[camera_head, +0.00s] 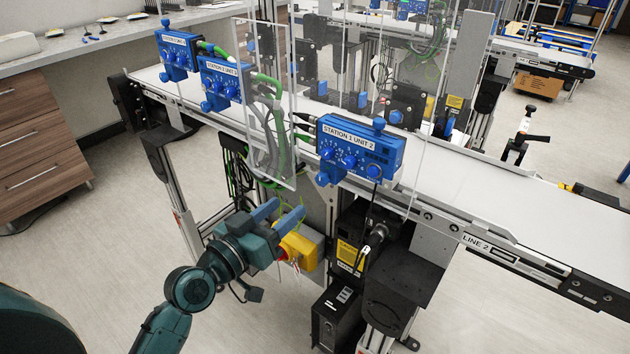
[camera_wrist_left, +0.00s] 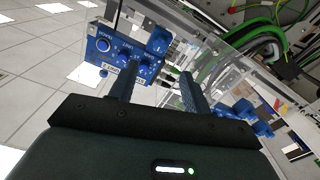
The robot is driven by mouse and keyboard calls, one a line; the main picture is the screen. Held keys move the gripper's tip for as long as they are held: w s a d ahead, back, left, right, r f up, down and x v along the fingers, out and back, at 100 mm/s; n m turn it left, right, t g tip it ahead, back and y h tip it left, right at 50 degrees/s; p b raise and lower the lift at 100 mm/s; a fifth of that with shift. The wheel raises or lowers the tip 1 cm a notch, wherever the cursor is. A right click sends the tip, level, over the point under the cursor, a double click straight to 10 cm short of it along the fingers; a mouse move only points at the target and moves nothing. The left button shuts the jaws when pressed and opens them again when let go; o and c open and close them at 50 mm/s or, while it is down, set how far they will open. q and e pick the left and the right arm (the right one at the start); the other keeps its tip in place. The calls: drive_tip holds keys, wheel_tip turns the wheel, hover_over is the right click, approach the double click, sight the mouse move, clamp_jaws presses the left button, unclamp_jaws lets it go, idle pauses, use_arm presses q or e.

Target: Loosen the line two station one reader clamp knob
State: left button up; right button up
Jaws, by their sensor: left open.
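The blue station 1 unit 2 reader box (camera_head: 361,151) is mounted on the near side of the line two conveyor, with several blue knobs on its face. I cannot tell for sure which knob is the clamp knob.
A clear panel (camera_head: 270,110) and green cables (camera_head: 265,130) stand just left of the box. A yellow box with a red button (camera_head: 300,248) is right beside my left gripper. More blue units (camera_head: 220,80) line the conveyor (camera_head: 470,180). Open floor lies left.

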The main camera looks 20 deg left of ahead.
sight(320, 181)
use_arm(q)
drive_tip(key=p+x, duration=0.1)
drive_tip(key=x, duration=0.9)
drive_tip(key=shift+f+p, duration=0.1)
drive_tip(key=shift+p, duration=0.25)
drive_tip(key=c, duration=1)
